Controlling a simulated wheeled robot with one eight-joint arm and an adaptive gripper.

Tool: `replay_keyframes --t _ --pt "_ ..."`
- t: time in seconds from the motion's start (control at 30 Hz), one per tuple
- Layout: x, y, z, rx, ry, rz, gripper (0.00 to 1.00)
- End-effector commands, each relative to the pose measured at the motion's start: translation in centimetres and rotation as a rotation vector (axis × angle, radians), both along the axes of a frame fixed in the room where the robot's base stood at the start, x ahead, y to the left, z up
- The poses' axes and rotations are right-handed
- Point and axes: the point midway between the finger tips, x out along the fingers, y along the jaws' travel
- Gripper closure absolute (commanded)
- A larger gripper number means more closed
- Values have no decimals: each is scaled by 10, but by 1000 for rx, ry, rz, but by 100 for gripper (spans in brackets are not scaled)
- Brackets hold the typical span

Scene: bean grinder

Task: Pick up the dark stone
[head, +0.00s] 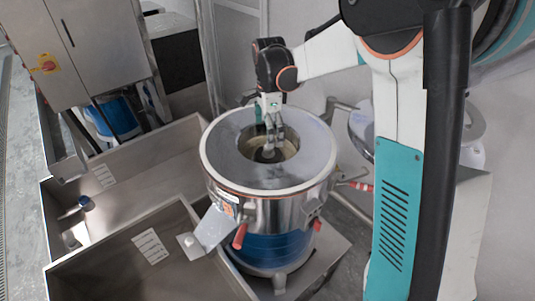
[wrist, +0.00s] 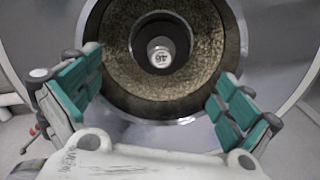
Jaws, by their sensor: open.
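The round metal grinder (head: 222,165) stands in the middle of the head view with its top open. In the wrist view, a rough, speckled brown ring (wrist: 122,68) fills the opening, with a dark round hollow (wrist: 137,37) at its centre. A pale-topped post (wrist: 160,54) stands in that hollow. The ring looks like stone, but I cannot tell for sure which part is the dark stone. My gripper (head: 269,125) points down over the opening. In the wrist view its teal fingers (wrist: 160,68) are spread apart, one on each side of the ring, with nothing between them.
A metal rim (head: 212,150) surrounds the grinder's opening. Open metal bins (head: 120,190) stand at the left, and the front bin (head: 130,250) reaches close to the grinder. A metal cabinet (head: 95,55) stands behind them. Red-tipped handles (head: 239,237) stick out from the grinder.

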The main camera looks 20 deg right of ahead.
Motion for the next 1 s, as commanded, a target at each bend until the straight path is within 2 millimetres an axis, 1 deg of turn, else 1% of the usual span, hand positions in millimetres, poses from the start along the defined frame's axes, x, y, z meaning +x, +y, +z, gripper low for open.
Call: replay_keyframes --t 0.03,0.1,0.2,0.37,0.43,0.7,0.8,1.0 --pt "0 0 -10 0 0 0 2" --pt "0 0 -22 0 0 1 2" --pt "0 0 -33 0 -1 1 2" --pt "0 0 -42 0 -1 2 2" --pt "1 0 -48 0 -1 2 2" --pt "2 1 -84 0 -1 2 2" --pt "2 1 -91 0 -1 2 2" --pt "2 1 -92 0 -1 2 2"
